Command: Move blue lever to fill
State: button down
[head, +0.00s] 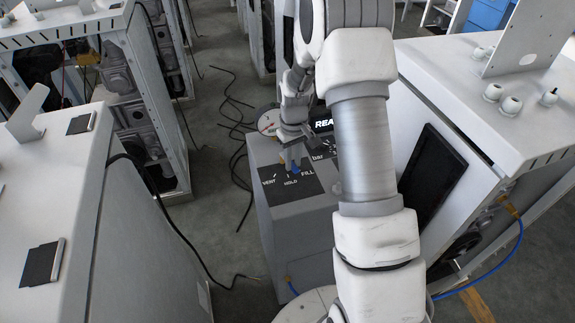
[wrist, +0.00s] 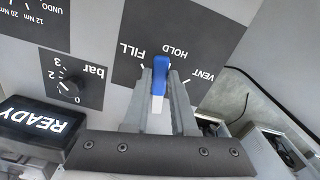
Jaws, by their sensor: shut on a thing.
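The blue lever (wrist: 160,75) has a pale end and stands out from a dark panel (wrist: 205,25) marked FILL, HOLD and VENT. In the wrist view the panel's words appear upside down. The lever's blue end lies just below the gap between FILL and HOLD there. My gripper (wrist: 159,85) is shut on the lever, with one grey finger on each side. In the head view my gripper (head: 291,163) reaches down to the panel on top of a grey box (head: 300,220), and only a bit of blue shows. The lever's exact setting is hard to tell.
A bar dial (wrist: 72,88) and a lit READY display (wrist: 38,122) sit beside the panel. White cabinets (head: 490,100) stand close on the right and others (head: 60,180) on the left.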

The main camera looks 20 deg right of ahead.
jog(key=d+n, duration=0.1)
jog(key=n, duration=0.2)
jog(key=shift+w+d+b, duration=0.3)
jog(key=shift+w+d, duration=0.05)
jog(key=shift+w+d+n, duration=0.3)
jog(key=shift+d+n, duration=0.05)
jog(key=shift+n, duration=0.75)
jog(key=c, duration=0.7)
grip_release()
jog(key=shift+r, duration=8.75)
